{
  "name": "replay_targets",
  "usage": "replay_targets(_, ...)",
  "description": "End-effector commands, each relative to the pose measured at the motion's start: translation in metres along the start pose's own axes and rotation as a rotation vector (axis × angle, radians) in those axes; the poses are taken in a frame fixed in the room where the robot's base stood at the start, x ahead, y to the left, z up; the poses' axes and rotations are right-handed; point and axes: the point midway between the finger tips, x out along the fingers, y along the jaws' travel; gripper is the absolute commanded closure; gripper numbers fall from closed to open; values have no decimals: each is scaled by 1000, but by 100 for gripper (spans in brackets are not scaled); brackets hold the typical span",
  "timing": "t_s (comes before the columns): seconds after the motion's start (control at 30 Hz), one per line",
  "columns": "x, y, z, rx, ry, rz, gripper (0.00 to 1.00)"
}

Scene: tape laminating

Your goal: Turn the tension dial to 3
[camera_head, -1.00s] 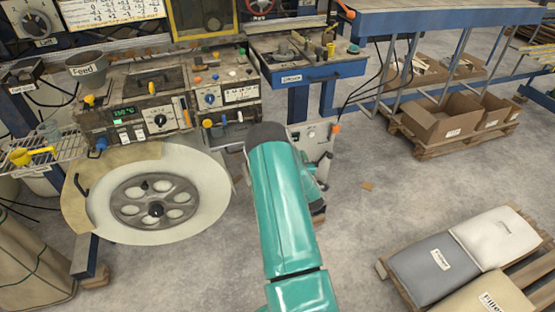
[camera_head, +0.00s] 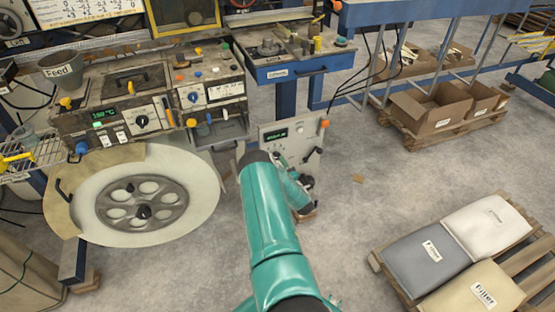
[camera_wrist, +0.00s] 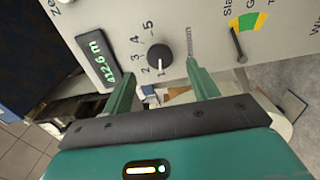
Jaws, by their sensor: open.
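The dial (camera_wrist: 160,58) is a round black knob on a grey panel (camera_wrist: 205,40) in the wrist view, with the numbers 1 to 5 printed around its left side. Which number its pointer faces is too small to tell for sure. My gripper (camera_wrist: 160,70) is open, with one green finger on each side of the dial. The fingertips look close to the panel, but I cannot tell whether they touch the knob. In the head view the panel (camera_head: 303,135) stands beyond my teal arm, and the dial and fingers cannot be made out there.
A lit display (camera_wrist: 97,57) reading 412.6 m sits left of the dial. A small lever on a yellow-green scale (camera_wrist: 247,25) is at right. A large white reel (camera_head: 150,195) stands left of my arm. Open grey floor (camera_head: 390,215) lies to the right, with a loaded pallet (camera_head: 385,265).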

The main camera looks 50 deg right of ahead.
Motion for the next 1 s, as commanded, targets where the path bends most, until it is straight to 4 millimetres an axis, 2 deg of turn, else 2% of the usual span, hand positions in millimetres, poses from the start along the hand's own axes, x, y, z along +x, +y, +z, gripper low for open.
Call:
replay_targets(0.1,25,1,-1,0,3,3,41)
replay_targets(0.3,53,0,-1,0,3,2,41)
replay_targets(0.43,60,1,-1,0,3,1,41)
replay_targets(0.67,61,1,-1,0,3,1,41)
replay_targets(0.9,61,1,-1,0,3,1,85)
replay_targets(1.0,61,1,-1,1,3,1,85)
